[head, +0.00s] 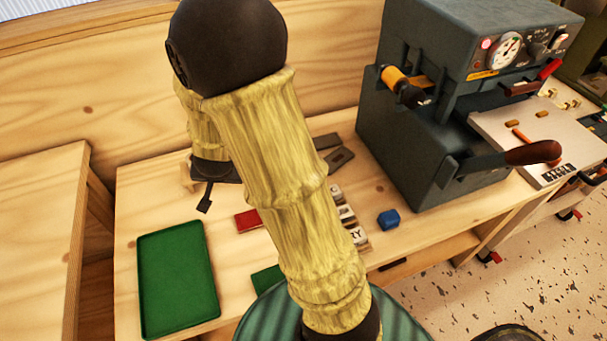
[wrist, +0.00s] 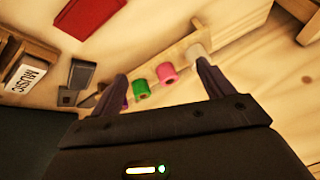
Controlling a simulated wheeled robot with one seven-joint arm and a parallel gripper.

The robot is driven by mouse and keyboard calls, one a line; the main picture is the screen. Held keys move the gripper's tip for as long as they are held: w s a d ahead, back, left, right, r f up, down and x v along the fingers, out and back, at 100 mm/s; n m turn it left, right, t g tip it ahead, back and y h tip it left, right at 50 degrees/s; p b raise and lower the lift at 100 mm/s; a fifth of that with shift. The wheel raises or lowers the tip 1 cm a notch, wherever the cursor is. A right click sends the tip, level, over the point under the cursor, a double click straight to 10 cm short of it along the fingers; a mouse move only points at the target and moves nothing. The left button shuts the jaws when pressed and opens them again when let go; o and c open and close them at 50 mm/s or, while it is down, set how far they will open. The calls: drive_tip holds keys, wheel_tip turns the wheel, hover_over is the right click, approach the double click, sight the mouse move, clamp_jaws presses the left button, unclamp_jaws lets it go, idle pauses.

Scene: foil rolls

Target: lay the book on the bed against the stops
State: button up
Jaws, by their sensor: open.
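A red book (head: 248,220) lies flat on the wooden bench in the head view, partly behind my arm. It also shows at the top of the wrist view (wrist: 90,14). The pale bed (head: 500,130) sits at the right by the dark press, with small orange-brown blocks on it that look like the stops (head: 541,114). My gripper (head: 205,198) is over the bench, left of the red book, mostly hidden by my arm. In the wrist view its two fingers (wrist: 162,76) are spread apart with nothing held between them.
Foil rolls in green (wrist: 140,89), pink (wrist: 166,73) and white (wrist: 196,54) stand beyond the fingers. A green tray (head: 178,278) lies at the bench's left.

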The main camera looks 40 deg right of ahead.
drive_tip(key=w+d+f+m+h+p, duration=0.2)
drive_tip(key=w+d+f+m+h, duration=0.2)
drive_tip(key=m, duration=0.1)
drive_tip(key=s+d+f+m+g+h+p, duration=0.1)
drive_tip(key=s+d+f+m+g+h, duration=0.2)
drive_tip(key=s+d+m+g+h, duration=0.1)
drive_tip(key=shift+s+d+f+m+g+h, duration=0.2)
drive_tip(key=shift+s+d+m+g+h, duration=0.15)
drive_tip(key=shift+d+h, duration=0.5)
drive_tip(key=shift+a, duration=0.15)
drive_tip(key=p+x, duration=0.1)
drive_tip(key=x, duration=1.1)
drive_tip(key=shift+r, duration=0.1)
drive_tip(key=shift+s, duration=0.1)
